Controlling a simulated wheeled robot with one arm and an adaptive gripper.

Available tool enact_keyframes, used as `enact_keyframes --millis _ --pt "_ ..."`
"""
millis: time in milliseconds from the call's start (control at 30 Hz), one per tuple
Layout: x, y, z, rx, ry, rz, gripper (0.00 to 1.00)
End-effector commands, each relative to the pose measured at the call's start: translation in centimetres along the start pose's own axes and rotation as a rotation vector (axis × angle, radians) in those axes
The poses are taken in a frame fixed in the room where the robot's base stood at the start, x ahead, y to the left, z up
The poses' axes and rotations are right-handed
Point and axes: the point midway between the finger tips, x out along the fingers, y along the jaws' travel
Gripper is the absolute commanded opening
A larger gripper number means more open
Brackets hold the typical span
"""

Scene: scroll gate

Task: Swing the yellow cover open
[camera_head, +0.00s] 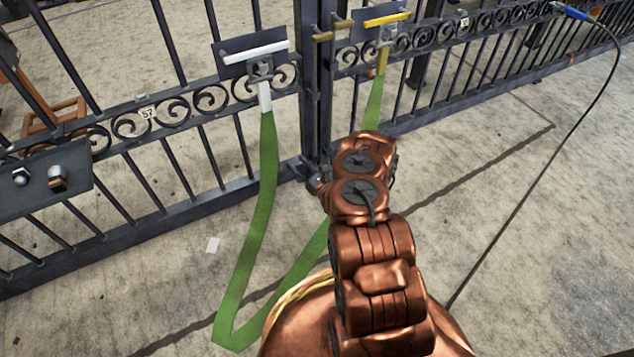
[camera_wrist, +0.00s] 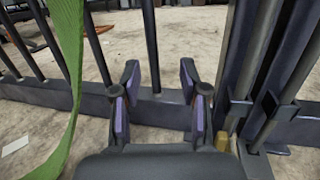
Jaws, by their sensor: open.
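The yellow cover (camera_head: 387,19) shows in the head view as a yellow bar on a dark plate, on the gate section right of the central posts. A yellow clip (camera_head: 382,62) hangs below it, with a green strap (camera_head: 374,105) running down. My gripper (camera_wrist: 158,72) is open and empty in the wrist view, its two fingers spread low in front of the gate's bottom rail. In the head view my copper arm hides most of the gripper. The gripper is well below the yellow cover and apart from it. The yellow cover is outside the wrist view.
A white-handled cover (camera_head: 255,52) sits left of the posts, with the green strap looping from its white clip to the ground. A dark plate with knobs (camera_head: 42,182) is at far left. A black cable (camera_head: 530,175) hangs at right. Open concrete lies in front of the gate.

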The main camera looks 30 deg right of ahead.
Motion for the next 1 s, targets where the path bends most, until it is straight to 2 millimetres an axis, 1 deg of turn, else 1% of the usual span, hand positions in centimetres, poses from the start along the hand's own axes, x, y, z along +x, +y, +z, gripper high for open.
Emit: enact_keyframes --millis 33,100,233,300,400,467,567,800,1000 --pt "-1.8 -1.5 -3.3 -0.004 0.021 -0.047 0.44" --pt "-3.8 -3.3 -6.0 -0.014 0.045 -0.106 0.44" --pt "-6.7 -5.8 -9.3 -0.033 0.075 -0.185 0.44" --pt "-7.8 -6.5 -10.4 -0.039 0.088 -0.211 0.44" --pt "-8.5 -7.2 -11.2 -0.045 0.096 -0.232 0.44" --pt "-8.5 -7.4 -11.3 -0.047 0.097 -0.237 0.44" --pt "-7.7 -7.6 -11.5 -0.047 0.096 -0.238 0.44" --pt "-4.2 -8.4 -11.8 -0.048 0.095 -0.235 0.44" --pt "-2.1 -8.9 -12.0 -0.046 0.095 -0.236 0.44"
